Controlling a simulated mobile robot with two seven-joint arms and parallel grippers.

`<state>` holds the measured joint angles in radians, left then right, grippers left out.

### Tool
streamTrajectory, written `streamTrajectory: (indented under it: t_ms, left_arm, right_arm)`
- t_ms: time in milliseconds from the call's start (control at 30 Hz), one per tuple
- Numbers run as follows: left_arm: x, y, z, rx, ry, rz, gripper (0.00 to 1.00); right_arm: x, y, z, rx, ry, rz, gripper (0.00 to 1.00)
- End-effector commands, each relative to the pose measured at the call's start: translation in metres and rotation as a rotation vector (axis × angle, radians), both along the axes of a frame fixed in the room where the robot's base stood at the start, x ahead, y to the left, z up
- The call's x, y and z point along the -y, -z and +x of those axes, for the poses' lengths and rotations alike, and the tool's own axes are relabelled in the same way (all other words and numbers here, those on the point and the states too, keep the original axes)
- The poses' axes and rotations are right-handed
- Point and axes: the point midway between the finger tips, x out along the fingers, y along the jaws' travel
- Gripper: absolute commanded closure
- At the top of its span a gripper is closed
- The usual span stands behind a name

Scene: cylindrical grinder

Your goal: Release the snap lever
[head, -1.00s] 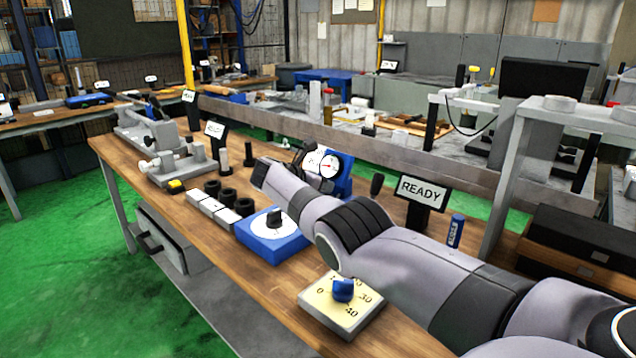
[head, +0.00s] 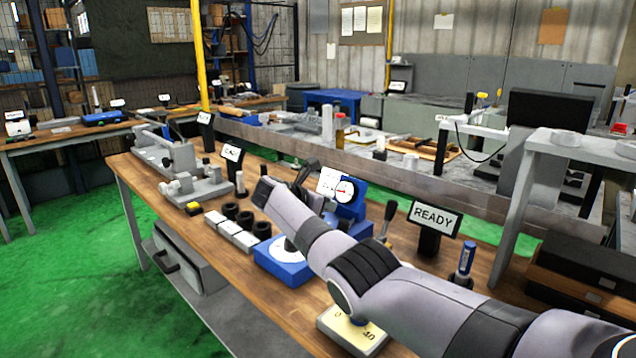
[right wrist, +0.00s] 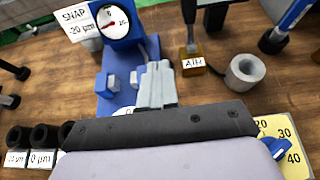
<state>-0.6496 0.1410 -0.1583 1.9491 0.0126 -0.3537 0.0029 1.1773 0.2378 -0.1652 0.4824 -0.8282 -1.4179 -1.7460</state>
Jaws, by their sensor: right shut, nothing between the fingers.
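The blue snap gauge shows in the head view (head: 352,197), and its round dial with a red needle faces me. In the head view my arm partly covers the gauge. I cannot clearly make out the snap lever. My left gripper is out of view.
A black-handled lever (head: 389,222) stands on a block labelled "AIR" (right wrist: 193,62) right of the gauge, with a grey ring (right wrist: 246,72) beyond. Black rings (head: 246,219) stand left. A numbered knob plate (head: 345,335) is below my arm. A READY sign (head: 435,217) stands behind.

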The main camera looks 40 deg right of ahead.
Motion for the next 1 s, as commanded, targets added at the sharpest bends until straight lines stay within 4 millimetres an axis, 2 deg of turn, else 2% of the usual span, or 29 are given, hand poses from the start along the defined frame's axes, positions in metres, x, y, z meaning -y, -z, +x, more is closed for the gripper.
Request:
streamTrajectory:
  t_ms: [33,200,400,600,1000]
  left_arm:
    - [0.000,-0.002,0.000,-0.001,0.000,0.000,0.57]
    - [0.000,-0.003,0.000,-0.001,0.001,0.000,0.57]
    - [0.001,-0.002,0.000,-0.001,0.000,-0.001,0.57]
    - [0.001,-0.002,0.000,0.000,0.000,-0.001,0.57]
    - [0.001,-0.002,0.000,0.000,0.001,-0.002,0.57]
  right_arm:
    - [-0.003,-0.011,0.001,0.006,-0.001,-0.001,1.00]
    - [-0.015,-0.041,0.000,0.004,-0.001,-0.001,1.00]
    - [-0.023,-0.065,-0.001,0.002,0.000,0.000,1.00]
    - [-0.026,-0.071,-0.002,0.000,-0.001,0.000,1.00]
    - [-0.026,-0.071,-0.002,0.000,0.000,0.000,1.00]
